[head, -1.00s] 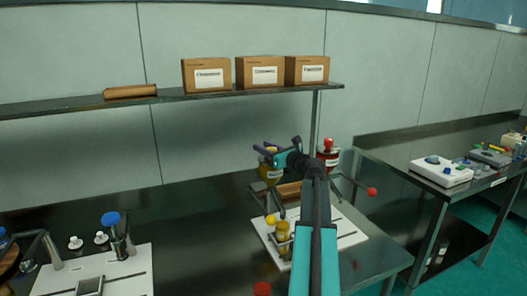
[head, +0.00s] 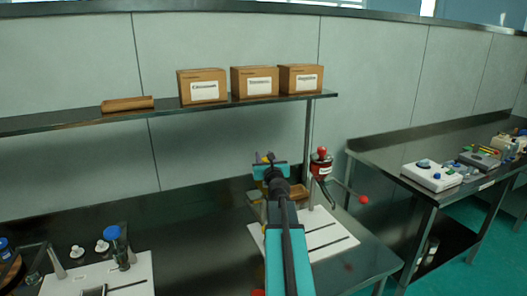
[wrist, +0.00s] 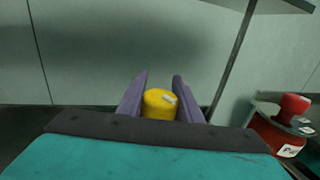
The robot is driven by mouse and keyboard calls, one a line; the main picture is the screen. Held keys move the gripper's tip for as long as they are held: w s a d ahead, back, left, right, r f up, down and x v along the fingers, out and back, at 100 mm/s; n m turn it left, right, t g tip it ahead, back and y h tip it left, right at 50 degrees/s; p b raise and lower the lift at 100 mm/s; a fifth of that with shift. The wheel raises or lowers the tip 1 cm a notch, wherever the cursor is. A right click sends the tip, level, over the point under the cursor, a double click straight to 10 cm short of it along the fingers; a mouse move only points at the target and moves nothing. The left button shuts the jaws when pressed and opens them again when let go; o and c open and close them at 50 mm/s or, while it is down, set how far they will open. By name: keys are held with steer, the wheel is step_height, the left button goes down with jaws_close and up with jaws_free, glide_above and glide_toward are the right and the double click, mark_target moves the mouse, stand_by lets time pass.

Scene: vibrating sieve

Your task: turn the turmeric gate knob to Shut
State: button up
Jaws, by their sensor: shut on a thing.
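A yellow knob (wrist: 159,104) with a short white mark on its top sits between the two purple fingers of my gripper (wrist: 160,82) in the wrist view. It looks like the turmeric gate knob; no label for it is readable. My gripper is shut on it. The white mark points to the right and slightly down in that view. In the head view my gripper (head: 265,158) is at the back of the middle bench, and my arm hides most of the yellow unit. Any Open or Shut lettering is too small or hidden.
A red hopper (head: 321,167) with a red knob stands close to the right of my gripper; it also shows in the wrist view (wrist: 276,128). A shelf (head: 170,107) with boxes runs above, its post (head: 308,135) nearby. A red ball-ended lever (head: 363,200) juts out right.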

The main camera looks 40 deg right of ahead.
steer(key=shift+s+d+r+m+g+h+p, duration=0.15)
steer(key=shift+m+g+h+p, duration=0.55)
steer(key=shift+p, duration=0.4)
steer(key=shift+s+d+m+g+h+p, duration=0.15)
steer(key=shift+m+g+h+p, duration=0.5)
steer(key=shift+p, duration=0.5)
steer(key=shift+s+d+r+m+g+h+p, duration=0.15)
steer(key=shift+m+g+h+p, duration=0.5)
steer(key=shift+p, duration=0.45)
steer(key=shift+s+d+f+m+g+h+p, duration=0.15)
steer(key=shift+m+g+h+p, duration=0.2)
steer(key=shift+m+g+h, duration=0.35)
steer(key=shift+s+d+m+g+h+p, duration=0.15)
steer(key=shift+m+g+h+p, duration=0.2)
steer(key=shift+g, duration=0.65)
steer(key=shift+s+m+g, duration=0.15)
steer(key=shift+m+g, duration=0.1)
steer(key=shift+g, duration=0.05)
steer(key=o, duration=1)
steer(key=shift+f, duration=0.1)
steer(key=shift+o, duration=0.2)
steer(key=shift+a, duration=0.2)
